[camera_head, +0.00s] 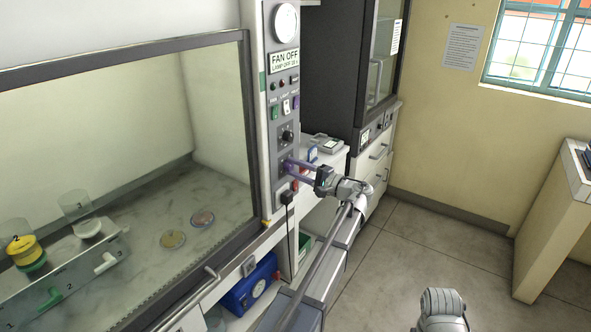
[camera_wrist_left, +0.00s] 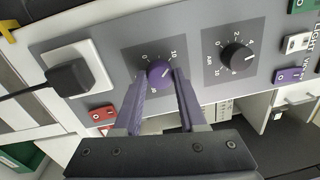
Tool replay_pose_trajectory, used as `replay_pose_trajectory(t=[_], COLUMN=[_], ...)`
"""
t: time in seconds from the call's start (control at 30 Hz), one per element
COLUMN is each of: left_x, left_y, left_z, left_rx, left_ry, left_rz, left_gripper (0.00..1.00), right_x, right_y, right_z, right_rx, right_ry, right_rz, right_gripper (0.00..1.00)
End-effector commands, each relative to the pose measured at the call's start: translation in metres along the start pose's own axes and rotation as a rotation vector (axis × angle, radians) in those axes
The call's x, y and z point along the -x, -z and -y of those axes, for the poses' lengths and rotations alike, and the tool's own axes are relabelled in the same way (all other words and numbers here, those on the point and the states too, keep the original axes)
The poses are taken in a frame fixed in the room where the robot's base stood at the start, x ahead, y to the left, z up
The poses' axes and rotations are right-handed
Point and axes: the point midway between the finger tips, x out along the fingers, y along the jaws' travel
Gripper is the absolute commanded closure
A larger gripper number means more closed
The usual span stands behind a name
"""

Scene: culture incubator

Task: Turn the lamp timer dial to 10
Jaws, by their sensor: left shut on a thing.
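The lamp timer dial is a small purple knob (camera_wrist_left: 159,73) on a grey plate in the left wrist view, with 0, 10 and a larger number printed around it. A pale mark on the knob points toward its upper right, but the exact setting is too small to read. My left gripper (camera_wrist_left: 162,82) has its two purple-looking fingers on either side of the knob, shut on it. In the head view the left gripper (camera_head: 291,165) reaches the lower part of the cabinet's control panel (camera_head: 280,110), and the fingers hide the dial.
A black AIR knob (camera_wrist_left: 237,58) sits right of the dial. A black plug (camera_wrist_left: 72,82) in a white socket and a red switch (camera_wrist_left: 102,113) are at left. A glass-fronted cabinet (camera_head: 120,120) stands left; open floor (camera_head: 420,230) lies right.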

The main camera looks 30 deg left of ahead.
Motion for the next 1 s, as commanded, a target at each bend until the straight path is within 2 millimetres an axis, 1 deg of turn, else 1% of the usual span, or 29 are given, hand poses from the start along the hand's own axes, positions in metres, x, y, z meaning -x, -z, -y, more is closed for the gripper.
replay_pose_trajectory(t=[0.3,0.7,0.73,0.9,1.0], left_x=[0.0003,0.0004,0.0005,0.0004,0.0003], left_y=[0.0003,0.0004,0.0004,0.0003,0.0002], left_z=[-0.0002,-0.0003,-0.0003,-0.0003,-0.0003], left_rx=[-0.064,-0.068,-0.068,-0.068,-0.068], left_ry=[0.001,0.001,0.001,0.001,0.001], left_rz=[-0.005,-0.006,-0.006,-0.005,-0.005], left_gripper=[1.00,1.00,0.58,0.39,0.29], right_x=[-0.0004,-0.0004,-0.0004,-0.0004,-0.0004], right_y=[0.0000,0.0000,0.0000,0.0000,0.0000], right_z=[0.0000,0.0000,0.0000,0.0000,0.0000], right_rx=[0.000,0.000,0.000,0.000,0.000], right_ry=[0.000,0.000,0.000,0.000,0.000], right_rz=[0.000,0.000,0.000,0.000,0.000], right_gripper=[1.00,1.00,1.00,1.00,1.00])
